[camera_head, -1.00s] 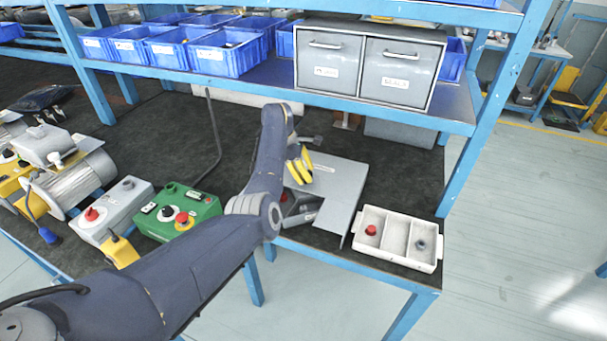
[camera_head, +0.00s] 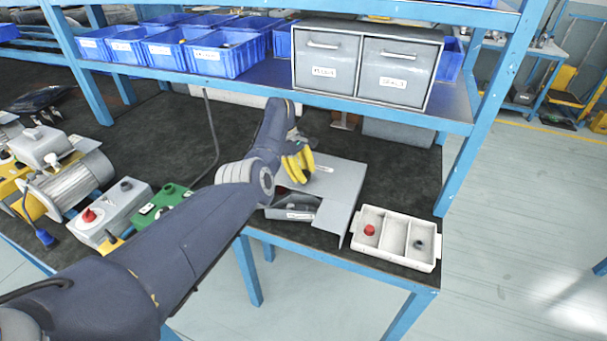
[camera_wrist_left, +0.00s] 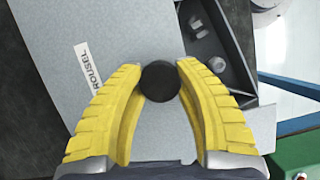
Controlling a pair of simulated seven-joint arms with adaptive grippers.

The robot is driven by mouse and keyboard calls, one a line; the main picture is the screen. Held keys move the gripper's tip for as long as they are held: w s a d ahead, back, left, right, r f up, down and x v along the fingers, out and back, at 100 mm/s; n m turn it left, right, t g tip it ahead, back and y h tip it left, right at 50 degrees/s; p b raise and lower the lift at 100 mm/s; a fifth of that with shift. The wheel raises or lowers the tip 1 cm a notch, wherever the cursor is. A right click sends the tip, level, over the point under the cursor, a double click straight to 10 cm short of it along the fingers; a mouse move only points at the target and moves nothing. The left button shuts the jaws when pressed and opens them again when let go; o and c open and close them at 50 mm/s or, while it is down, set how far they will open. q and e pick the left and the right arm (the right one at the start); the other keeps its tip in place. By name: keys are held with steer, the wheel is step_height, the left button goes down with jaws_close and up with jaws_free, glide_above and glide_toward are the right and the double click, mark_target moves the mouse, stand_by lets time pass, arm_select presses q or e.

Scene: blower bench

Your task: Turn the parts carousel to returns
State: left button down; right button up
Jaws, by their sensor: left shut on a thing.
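The parts carousel sits under a grey cover plate (camera_head: 340,185) at the bench's front edge. A grey tray section (camera_head: 298,213) with a small label shows in the plate's front opening; the label is too small to read. In the left wrist view the plate (camera_wrist_left: 50,105) bears a label (camera_wrist_left: 88,67) ending in "ROUSEL", and a compartment (camera_wrist_left: 205,40) holds nuts or bolts. My left gripper (camera_head: 303,160) is over the plate. In the left wrist view its yellow fingers (camera_wrist_left: 160,85) are shut on a round black knob (camera_wrist_left: 160,80). My right gripper is not in view.
A white divided tray (camera_head: 397,262) with a red part stands to the right. A green control box (camera_head: 165,197), a grey box (camera_head: 120,208) and a motor (camera_head: 72,180) stand to the left. A shelf with grey drawers (camera_head: 365,70) and blue bins (camera_head: 225,58) hangs above.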

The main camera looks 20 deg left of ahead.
arm_select(q)
steer(key=shift+s+d+f+m, duration=0.15)
steer(key=shift+d+m, duration=0.25)
steer(key=shift+d, duration=0.05)
stand_by(0.3)
steer(key=c, duration=1.2)
jaws_free()
steer(key=o, duration=0.4)
steer(key=shift+a, duration=0.1)
steer(key=shift+a+r, duration=0.25)
steer(key=shift+r, duration=0.05)
steer(key=v, duration=1.1)
steer(key=shift+w+r, duration=0.2)
steer(key=shift+w, duration=0.1)
steer(key=shift+o, duration=0.3)
